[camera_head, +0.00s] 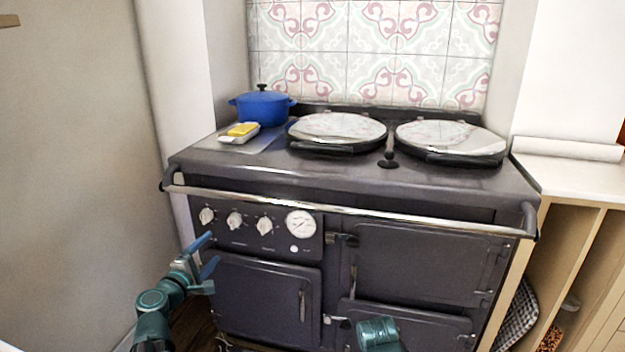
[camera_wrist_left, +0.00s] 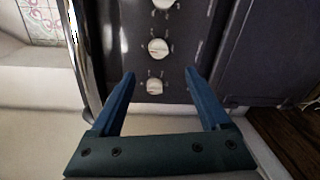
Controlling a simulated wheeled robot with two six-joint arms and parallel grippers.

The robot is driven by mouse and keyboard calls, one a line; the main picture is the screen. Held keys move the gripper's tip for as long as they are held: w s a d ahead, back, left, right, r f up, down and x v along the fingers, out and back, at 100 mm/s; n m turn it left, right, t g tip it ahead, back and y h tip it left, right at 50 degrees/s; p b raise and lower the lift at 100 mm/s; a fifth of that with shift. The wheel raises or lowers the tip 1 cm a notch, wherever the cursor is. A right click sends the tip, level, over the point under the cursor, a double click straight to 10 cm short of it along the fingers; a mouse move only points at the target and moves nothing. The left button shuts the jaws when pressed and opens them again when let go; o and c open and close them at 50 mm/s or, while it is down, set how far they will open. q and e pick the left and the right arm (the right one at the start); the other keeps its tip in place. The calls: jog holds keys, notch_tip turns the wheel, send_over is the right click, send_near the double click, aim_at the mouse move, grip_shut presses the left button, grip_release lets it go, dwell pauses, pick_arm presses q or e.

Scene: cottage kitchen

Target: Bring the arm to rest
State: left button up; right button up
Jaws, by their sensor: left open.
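My left gripper (camera_head: 207,256) is in the head view at the lower left, in front of the range cooker's control panel. Its two blue fingers are apart, with nothing between them. In the left wrist view the open gripper (camera_wrist_left: 160,100) points toward the cooker's white knobs (camera_wrist_left: 157,47), with no contact visible. Part of my right arm (camera_head: 378,334) shows at the bottom of the head view. The right gripper is not visible.
The dark range cooker (camera_head: 420,262) has a front rail (camera_head: 350,212) above the knobs. On top are a blue pot (camera_head: 262,106), a yellow item in a white dish (camera_head: 242,129) and two round lids (camera_head: 337,128). A wall (camera_head: 85,150) stands left of my arm.

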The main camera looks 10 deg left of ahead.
pick_arm(q)
jog(key=s+d+f+m+g+h, duration=0.25)
jog(key=d+f+m, duration=0.2)
jog(key=d, duration=0.45)
jog(key=s+d+f+m+g+h, duration=0.1)
jog(key=d+f+m+g, duration=0.35)
jog(key=d, duration=0.55)
jog(key=s+d+f+m+g+h, duration=0.1)
jog(key=d+f+m+g+h, duration=0.25)
jog(key=d, duration=0.55)
jog(key=s+d+f+m+g+y, duration=0.35)
jog(key=s+m+y, duration=0.2)
jog(key=s, duration=0.25)
jog(key=s+d+f+m+g+y, duration=0.2)
jog(key=s+f+m+g+y, duration=0.15)
jog(key=s+m, duration=0.3)
notch_tip(320, 180, up, 35)
jog(key=p, duration=3.6)
jog(key=shift+s+r+n, duration=0.15)
jog(key=shift+s+n, duration=0.2)
jog(key=shift+n, duration=0.1)
